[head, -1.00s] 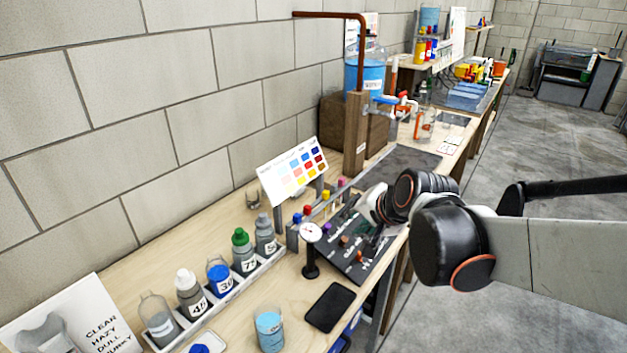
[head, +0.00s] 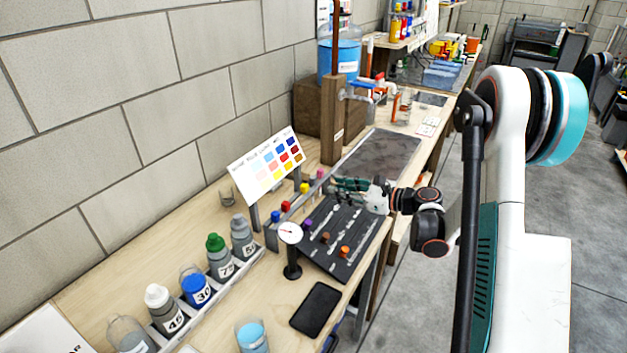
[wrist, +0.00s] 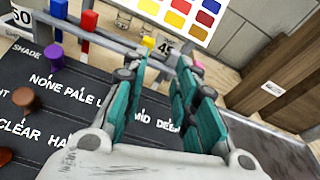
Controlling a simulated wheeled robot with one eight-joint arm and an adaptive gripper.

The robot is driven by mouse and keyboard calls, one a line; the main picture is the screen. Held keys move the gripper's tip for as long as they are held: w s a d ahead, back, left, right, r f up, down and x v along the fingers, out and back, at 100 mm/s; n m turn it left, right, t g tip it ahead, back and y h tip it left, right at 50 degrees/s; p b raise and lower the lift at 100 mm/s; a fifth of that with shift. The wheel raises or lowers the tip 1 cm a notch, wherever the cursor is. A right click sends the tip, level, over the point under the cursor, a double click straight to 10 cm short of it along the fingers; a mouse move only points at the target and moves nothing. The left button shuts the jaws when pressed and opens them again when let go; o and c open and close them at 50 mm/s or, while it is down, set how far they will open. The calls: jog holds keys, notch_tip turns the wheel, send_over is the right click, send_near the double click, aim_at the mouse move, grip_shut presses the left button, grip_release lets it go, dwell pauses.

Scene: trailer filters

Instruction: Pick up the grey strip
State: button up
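I cannot tell for certain which thing is the grey strip. A narrow grey rail (head: 287,220) runs along the back edge of the dark panel, with coloured caps along it. My gripper (head: 345,186) is over the far end of the dark panel (head: 322,262). In the wrist view my gripper (wrist: 163,68) has its two teal fingers apart, with nothing seen held between them. Beyond the fingers are a yellow cap (wrist: 148,42), a "45" label and part of the grey rail. The fingers hide part of the panel's lettering and the rail.
The panel carries purple (wrist: 53,54), brown and orange knobs. A colour chart (head: 267,163) stands behind it. A dial gauge (head: 290,234), a black slab (head: 315,308) and a bottle tray (head: 232,275) are nearer. A dark grey mat (head: 378,155) lies beyond.

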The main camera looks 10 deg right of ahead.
aim_at(315, 178)
jog(key=d+f+m+y, duration=0.1)
jog(key=d+f+m+t, duration=0.1)
jog(key=d, duration=0.1)
jog(key=shift+w+d+f+y, duration=0.15)
jog(key=shift+w+d+y, duration=0.05)
jog(key=shift+w+y, duration=0.2)
jog(key=b+x, duration=0.4)
jog(key=x, duration=0.9)
jog(key=shift+w+a, duration=0.15)
jog(key=shift+w, duration=0.2)
jog(key=c, duration=0.5)
